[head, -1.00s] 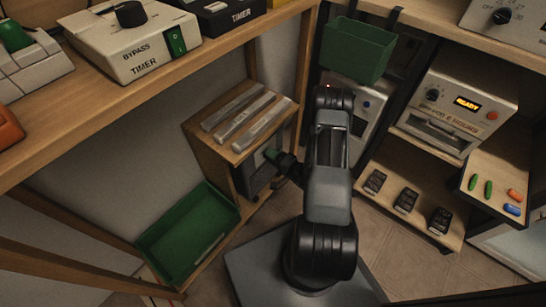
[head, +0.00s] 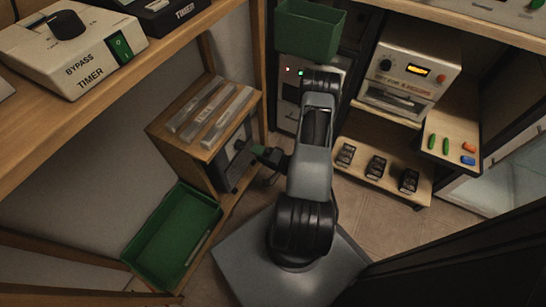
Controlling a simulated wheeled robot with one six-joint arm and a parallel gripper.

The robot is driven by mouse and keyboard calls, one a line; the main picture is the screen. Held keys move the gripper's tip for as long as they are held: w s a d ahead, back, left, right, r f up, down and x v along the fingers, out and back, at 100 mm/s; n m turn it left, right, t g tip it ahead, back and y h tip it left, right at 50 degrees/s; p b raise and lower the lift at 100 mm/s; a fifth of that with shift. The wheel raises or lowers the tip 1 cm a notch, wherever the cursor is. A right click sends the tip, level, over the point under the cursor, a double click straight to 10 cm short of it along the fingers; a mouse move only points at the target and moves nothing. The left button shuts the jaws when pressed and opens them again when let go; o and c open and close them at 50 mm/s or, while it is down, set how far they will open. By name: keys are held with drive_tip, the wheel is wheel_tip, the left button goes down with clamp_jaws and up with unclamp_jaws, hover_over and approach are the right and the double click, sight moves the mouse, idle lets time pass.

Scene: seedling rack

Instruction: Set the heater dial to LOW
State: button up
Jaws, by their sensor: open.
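My gripper (head: 259,152) is open at the end of my bent arm. It is close to the grey front of a small unit (head: 226,180) set in the wooden cabinet at left centre. A small dark shape on that front looks like a knob (head: 239,145); I cannot read any marks or its setting. The gripper and arm hide part of that front, and I cannot tell whether the fingers touch it. No label reading heater or LOW is legible.
Metal bars (head: 228,116) lie on the cabinet top. A green tray (head: 174,238) is below left, and a green bin (head: 309,32) hangs behind my arm. A bypass timer box (head: 75,42) sits on the upper left shelf. Open floor (head: 385,222) shows at right.

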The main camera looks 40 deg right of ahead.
drive_tip(key=p+v, duration=0.1)
drive_tip(key=v, duration=0.5)
drive_tip(key=shift+s+d, duration=0.2)
drive_tip(key=shift+s, duration=0.1)
